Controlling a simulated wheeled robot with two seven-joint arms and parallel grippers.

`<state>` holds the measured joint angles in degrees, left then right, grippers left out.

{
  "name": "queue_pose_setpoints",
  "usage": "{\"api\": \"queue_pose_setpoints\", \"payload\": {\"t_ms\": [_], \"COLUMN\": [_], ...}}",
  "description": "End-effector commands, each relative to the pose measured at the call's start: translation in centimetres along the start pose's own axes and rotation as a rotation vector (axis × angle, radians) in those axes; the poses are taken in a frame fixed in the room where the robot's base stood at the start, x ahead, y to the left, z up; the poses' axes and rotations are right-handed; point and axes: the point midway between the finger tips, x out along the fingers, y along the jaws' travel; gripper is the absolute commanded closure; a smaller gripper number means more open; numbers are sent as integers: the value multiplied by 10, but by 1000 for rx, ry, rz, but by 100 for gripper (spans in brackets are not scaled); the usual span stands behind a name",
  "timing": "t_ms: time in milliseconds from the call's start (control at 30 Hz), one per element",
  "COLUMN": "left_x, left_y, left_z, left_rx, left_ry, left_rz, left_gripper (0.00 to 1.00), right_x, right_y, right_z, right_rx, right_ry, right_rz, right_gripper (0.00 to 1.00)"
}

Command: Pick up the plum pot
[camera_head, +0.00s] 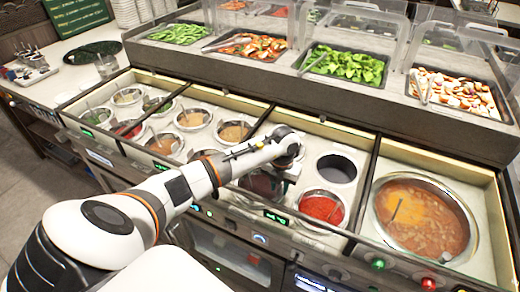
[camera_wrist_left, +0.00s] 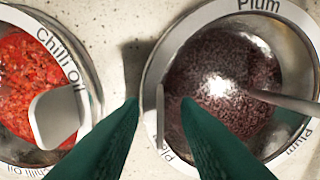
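The plum pot (camera_wrist_left: 225,85) is a round metal pot of dark sauce with a "Plum" label ring and a metal utensil in it. In the head view the plum pot (camera_head: 258,185) is partly hidden by my left arm. My left gripper (camera_wrist_left: 160,103) is open, its green fingertips apart at the pot's rim. One finger is over the pot's inside, the other over the counter gap beside it. A thin grey upright piece shows between them. In the head view the left gripper (camera_head: 282,184) points down at the pot. My right gripper is not in view.
The chili oil pot (camera_wrist_left: 40,90), red with a spoon, sits close beside the plum pot; it also shows in the head view (camera_head: 322,207). A dark round well (camera_head: 337,168) lies behind it. A large soup pot (camera_head: 425,215) is at right, and several small sauce pots stand left.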

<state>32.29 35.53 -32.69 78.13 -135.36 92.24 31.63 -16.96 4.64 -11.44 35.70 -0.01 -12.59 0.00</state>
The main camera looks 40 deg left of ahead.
Motion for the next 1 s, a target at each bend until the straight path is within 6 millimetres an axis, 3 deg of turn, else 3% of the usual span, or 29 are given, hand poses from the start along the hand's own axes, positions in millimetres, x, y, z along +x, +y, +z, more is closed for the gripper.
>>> {"api": "queue_pose_setpoints", "payload": {"t_ms": [133,333,1000], "left_x": [0,0,-1], "left_y": [0,0,0], "left_z": [0,0,0], "left_rx": [0,0,0], "left_ry": [1,1,1], "left_rz": [0,0,0], "left_gripper": [71,100,100], "right_x": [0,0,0], "right_y": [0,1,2], "right_z": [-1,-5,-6], "right_rx": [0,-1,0], "right_ry": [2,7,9], "right_rz": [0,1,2], "right_gripper": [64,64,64]}}
